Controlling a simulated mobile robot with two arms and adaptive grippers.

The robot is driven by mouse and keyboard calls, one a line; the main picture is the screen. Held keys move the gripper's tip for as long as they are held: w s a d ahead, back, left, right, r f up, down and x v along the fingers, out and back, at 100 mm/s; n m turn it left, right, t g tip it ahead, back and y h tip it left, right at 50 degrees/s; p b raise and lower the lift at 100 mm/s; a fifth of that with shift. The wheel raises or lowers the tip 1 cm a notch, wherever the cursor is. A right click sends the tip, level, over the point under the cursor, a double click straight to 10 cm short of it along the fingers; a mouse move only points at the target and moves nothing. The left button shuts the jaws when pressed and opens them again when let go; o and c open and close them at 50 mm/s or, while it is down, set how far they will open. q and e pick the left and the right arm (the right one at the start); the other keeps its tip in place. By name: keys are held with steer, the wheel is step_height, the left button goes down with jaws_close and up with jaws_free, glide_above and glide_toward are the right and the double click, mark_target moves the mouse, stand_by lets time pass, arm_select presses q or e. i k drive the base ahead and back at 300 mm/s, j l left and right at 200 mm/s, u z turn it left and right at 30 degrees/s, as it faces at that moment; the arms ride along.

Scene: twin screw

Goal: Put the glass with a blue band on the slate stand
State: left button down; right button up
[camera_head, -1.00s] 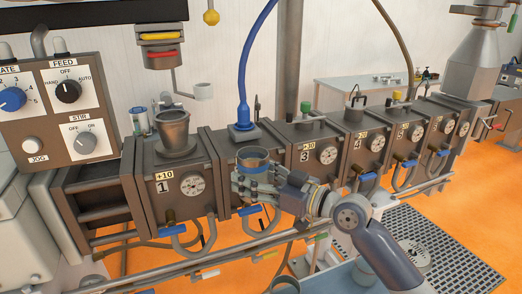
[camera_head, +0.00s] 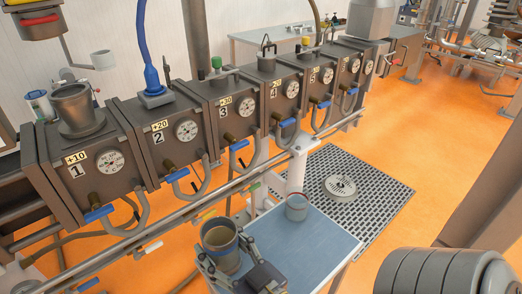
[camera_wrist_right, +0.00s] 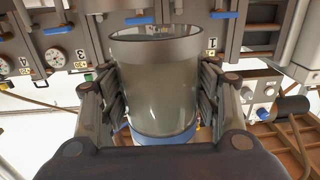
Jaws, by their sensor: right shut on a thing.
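The glass with a blue band (camera_head: 221,258) is held in my right gripper (camera_head: 240,262), at the bottom of the head view. In the right wrist view the glass (camera_wrist_right: 158,90) fills the space between the two fingers, with the blue band at its lower end in the picture. The slate stand (camera_head: 325,245), a low table with a flat blue-grey top, lies just right of the gripper. The held glass overlaps its left edge in the picture; I cannot tell its height above it. My left gripper is not in view.
A small grey cup (camera_head: 297,207) stands near the far edge of the stand. The row of numbered brown machine boxes (camera_head: 180,135) and a pipe rail run behind and left. The stand's middle and right are clear.

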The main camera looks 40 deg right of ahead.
mark_target(289, 259)
steer(key=j+z, duration=0.15)
steer(key=z, duration=0.25)
steer(key=j+z, duration=0.15)
steer(key=z, duration=0.3)
steer(key=j+z, duration=0.1)
steer(key=z, duration=0.3)
